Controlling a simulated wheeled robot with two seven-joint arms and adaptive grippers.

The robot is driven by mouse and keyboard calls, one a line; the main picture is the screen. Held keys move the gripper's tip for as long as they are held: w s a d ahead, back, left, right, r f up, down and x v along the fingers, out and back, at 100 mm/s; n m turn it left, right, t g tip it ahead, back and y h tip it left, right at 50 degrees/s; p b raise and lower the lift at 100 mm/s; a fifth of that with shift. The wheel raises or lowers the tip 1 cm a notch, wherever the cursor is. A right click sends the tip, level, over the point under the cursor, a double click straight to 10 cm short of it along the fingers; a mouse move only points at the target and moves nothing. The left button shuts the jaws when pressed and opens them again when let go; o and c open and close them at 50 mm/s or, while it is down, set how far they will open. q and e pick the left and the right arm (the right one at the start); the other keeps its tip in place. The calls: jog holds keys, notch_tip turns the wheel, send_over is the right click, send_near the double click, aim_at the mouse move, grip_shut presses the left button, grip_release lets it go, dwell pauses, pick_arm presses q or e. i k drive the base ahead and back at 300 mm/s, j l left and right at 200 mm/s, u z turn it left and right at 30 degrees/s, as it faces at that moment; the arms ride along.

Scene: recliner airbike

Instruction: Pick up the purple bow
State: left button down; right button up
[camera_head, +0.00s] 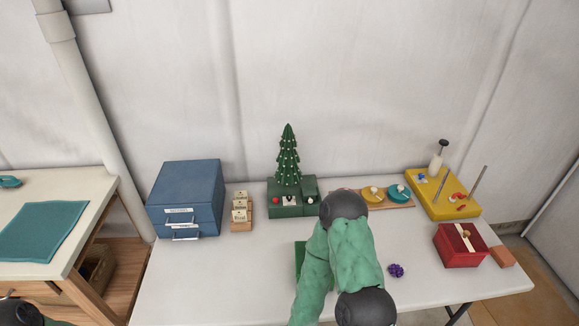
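The purple bow (397,270) is a small, spiky rosette lying on the white table (210,290), right of my bent arm in the middle of the picture. This arm has green sleeves and dark round joints, and appears to be my right one. Its lower dark joint is just left of the bow, with a small gap in the picture. No fingers of my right gripper show. Only a bit of my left arm shows at the bottom left corner, and its gripper is out of sight.
A red gift box (460,246) and an orange-brown block (501,257) stand right of the bow. A yellow tray (455,208), a blue drawer box (186,195) and a small green tree (288,160) stand along the back. A green item (299,258) is partly hidden by my arm.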

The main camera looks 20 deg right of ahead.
aim_at(394, 270)
jog(key=z, duration=2)
jog(key=u, duration=0.5)
jog(key=l+u, duration=0.4)
jog(key=i+l+u, duration=0.1)
jog(key=l+u, duration=0.15)
jog(key=u, duration=0.2)
jog(key=l+u, duration=0.4)
jog(key=k+l+u, duration=0.1)
jog(key=u, duration=0.3)
jog(key=l, duration=0.1)
